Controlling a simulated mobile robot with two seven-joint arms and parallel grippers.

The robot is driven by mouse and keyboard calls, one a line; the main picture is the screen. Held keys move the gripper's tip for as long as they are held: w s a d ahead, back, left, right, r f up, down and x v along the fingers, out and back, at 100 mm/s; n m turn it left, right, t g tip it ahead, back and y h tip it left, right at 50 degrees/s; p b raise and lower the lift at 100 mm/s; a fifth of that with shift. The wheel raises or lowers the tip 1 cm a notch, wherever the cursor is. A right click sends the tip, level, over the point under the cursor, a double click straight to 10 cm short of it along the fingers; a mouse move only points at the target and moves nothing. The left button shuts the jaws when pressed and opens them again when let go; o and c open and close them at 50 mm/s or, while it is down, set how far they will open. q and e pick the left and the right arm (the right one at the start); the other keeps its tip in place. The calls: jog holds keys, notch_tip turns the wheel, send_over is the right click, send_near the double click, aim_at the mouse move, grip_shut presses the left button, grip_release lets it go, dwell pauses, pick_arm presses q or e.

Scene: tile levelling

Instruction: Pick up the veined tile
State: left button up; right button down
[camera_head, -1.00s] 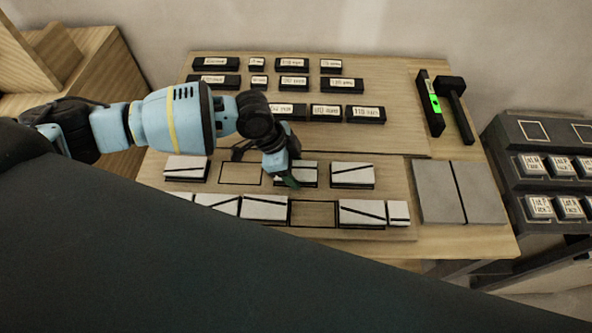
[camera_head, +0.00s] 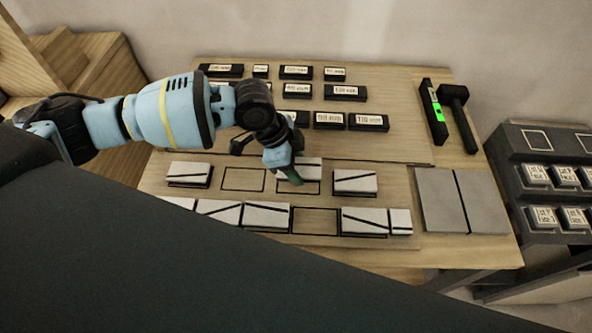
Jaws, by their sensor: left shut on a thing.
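My left gripper (camera_head: 289,172) is shut on a white veined tile (camera_head: 308,167) in the middle of the back row of tiles. The fingers hide the tile's left part. The tile is a little above the board, and part of a dark slot outline (camera_head: 305,190) shows below it. Other white tiles with dark veins lie on the board, one at the left (camera_head: 189,174) and one at the right (camera_head: 355,182) of the same row. My right gripper is not in view.
An empty outlined slot (camera_head: 243,179) lies left of the held tile, another (camera_head: 315,221) in the front row. Labelled black blocks (camera_head: 344,92) stand behind. A level (camera_head: 434,112), a black mallet (camera_head: 458,118) and grey slabs (camera_head: 455,200) are at the right.

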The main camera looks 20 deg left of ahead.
pick_arm(q)
jog(key=s+a, duration=0.6)
jog(key=s, duration=0.1)
jog(key=s+a+r, duration=0.1)
jog(key=s+a, duration=0.2)
jog(key=s, duration=0.1)
jog(key=shift+a, duration=0.3)
jog(key=shift+s+a+r, duration=0.1)
jog(key=shift+s+a, duration=0.35)
jog(key=shift+s, duration=0.1)
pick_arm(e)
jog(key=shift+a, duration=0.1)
pick_arm(q)
jog(key=shift+s, duration=0.1)
